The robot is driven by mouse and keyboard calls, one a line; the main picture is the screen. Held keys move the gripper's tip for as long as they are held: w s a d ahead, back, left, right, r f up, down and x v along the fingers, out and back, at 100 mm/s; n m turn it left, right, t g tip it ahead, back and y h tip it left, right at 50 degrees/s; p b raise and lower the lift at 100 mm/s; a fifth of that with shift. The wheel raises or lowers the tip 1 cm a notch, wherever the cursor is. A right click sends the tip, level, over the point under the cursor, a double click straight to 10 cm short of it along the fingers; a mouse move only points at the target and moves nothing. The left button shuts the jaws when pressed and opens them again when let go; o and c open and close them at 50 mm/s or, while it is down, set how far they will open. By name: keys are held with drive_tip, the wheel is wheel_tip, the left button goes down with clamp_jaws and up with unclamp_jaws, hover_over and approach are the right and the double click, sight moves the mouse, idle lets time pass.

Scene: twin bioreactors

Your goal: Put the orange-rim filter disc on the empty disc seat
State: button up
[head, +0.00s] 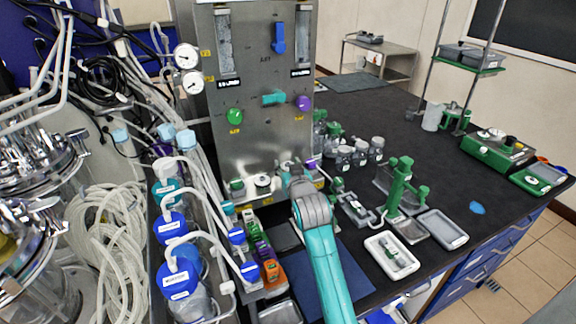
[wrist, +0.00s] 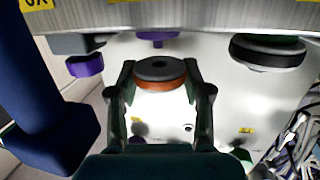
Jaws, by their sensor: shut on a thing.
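In the wrist view, the orange-rim filter disc (wrist: 160,70) has a dark top with a small centre hole and an orange band. My gripper (wrist: 161,82) is shut on it, with one dark finger on each side. In the head view, my gripper (head: 291,174) is at the foot of the steel panel, and the disc cannot be made out there. A dark round piece (wrist: 268,50) sits to the right of the held disc in the wrist view, apart from it. I cannot tell for certain which place is the empty disc seat.
The steel panel (head: 258,115) stands upright just beyond my gripper. Blue-capped bottles (head: 178,278) and tubing crowd the left. A green stand (head: 400,185) and white tray (head: 391,256) are on the right. A purple block (wrist: 86,65) and dark blue post (wrist: 42,100) are left in the wrist view.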

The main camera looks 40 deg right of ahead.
drive_tip(key=shift+f, duration=0.55)
drive_tip(key=o, duration=0.9)
drive_tip(key=shift+f, duration=0.1)
drive_tip(key=shift+c, duration=0.2)
drive_tip(key=shift+f, duration=0.1)
drive_tip(key=shift+r, duration=0.65)
drive_tip(key=v, duration=1.2)
drive_tip(key=shift+r, duration=0.15)
drive_tip(key=shift+s, duration=0.1)
